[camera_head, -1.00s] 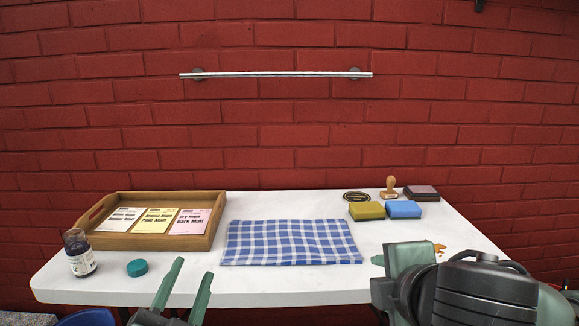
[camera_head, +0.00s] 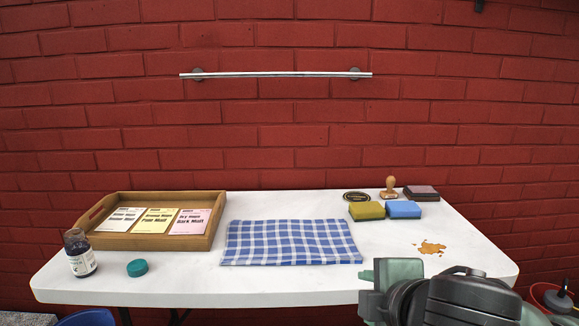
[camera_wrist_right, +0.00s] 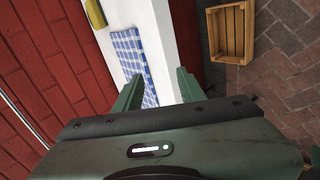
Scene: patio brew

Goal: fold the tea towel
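The blue-and-white checked tea towel (camera_head: 290,242) lies flat as a neat rectangle in the middle of the white table. Whether it is in layers I cannot tell. My right gripper (camera_head: 380,272) is at the table's front edge, right of the towel and apart from it; its fingers are partly hidden by the hand in the head view. In the right wrist view, my right gripper (camera_wrist_right: 158,92) has its two fingers wide apart with nothing between them, and part of the towel (camera_wrist_right: 130,55) shows beyond. My left gripper is in neither view.
On the white table (camera_head: 200,285) stand a wooden tray (camera_head: 108,241) with cards, a dark bottle (camera_head: 80,254), a teal cap (camera_head: 137,268), a yellow sponge (camera_head: 367,211), a blue sponge (camera_head: 404,209) and a wooden stamp (camera_head: 389,188). A brown spill (camera_head: 431,248) lies right. A rail (camera_head: 275,74) crosses the wall.

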